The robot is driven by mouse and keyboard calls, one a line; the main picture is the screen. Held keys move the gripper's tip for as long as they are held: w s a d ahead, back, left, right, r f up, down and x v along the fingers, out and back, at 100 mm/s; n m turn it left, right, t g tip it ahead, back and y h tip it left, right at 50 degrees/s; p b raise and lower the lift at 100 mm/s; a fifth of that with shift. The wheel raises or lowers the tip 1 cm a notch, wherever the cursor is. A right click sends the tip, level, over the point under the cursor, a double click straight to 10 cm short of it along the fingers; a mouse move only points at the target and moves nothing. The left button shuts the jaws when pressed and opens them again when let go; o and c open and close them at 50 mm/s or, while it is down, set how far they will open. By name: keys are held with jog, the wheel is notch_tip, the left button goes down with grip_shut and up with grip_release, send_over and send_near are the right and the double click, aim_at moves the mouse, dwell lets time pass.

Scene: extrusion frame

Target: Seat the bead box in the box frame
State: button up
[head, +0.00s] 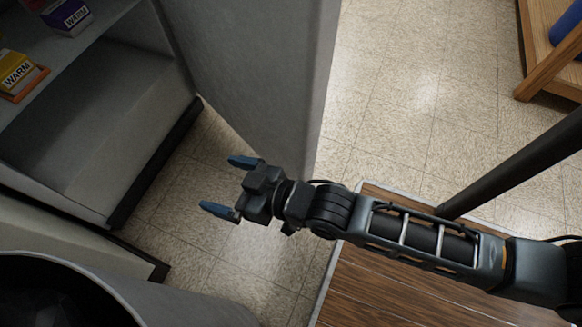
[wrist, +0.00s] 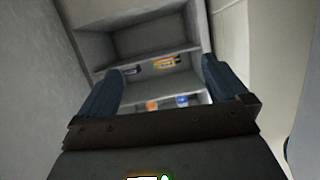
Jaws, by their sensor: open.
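In the head view, a yellow box marked WARM (head: 16,70) sits at the left edge in or on an orange-brown frame (head: 29,86) on a cabinet shelf. A purple box marked WARM (head: 67,16) stands farther along that shelf. I cannot tell which of these is the bead box. My gripper (head: 218,183) is open and empty, over the floor in front of the cabinet and well right of both boxes. In the wrist view, small items (wrist: 166,62) lie on a shelf beyond my open fingers, too small to identify.
The grey cabinet (head: 110,120) is open, with its door panel (head: 255,70) standing just beyond my gripper. A dark round bin-like thing (head: 50,290) is at lower left. A wooden surface (head: 400,290) lies under my arm. Orange (wrist: 152,104) and blue (wrist: 182,100) items show lower in the wrist view.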

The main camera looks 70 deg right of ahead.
jog(key=s+d+r, duration=0.1)
jog(key=s+r, duration=0.6)
jog(key=s, duration=0.3)
jog(key=s+d+r, duration=0.1)
jog(key=s+r, duration=0.5)
jog(key=s, duration=0.5)
jog(key=shift+r+n, duration=0.3)
jog(key=shift+r, duration=0.05)
notch_tip(320, 180, up, 26)
jog(key=p, duration=2.6)
jog(key=shift+r+p, duration=0.25)
jog(key=shift+p, duration=0.05)
jog(key=shift+d, duration=0.15)
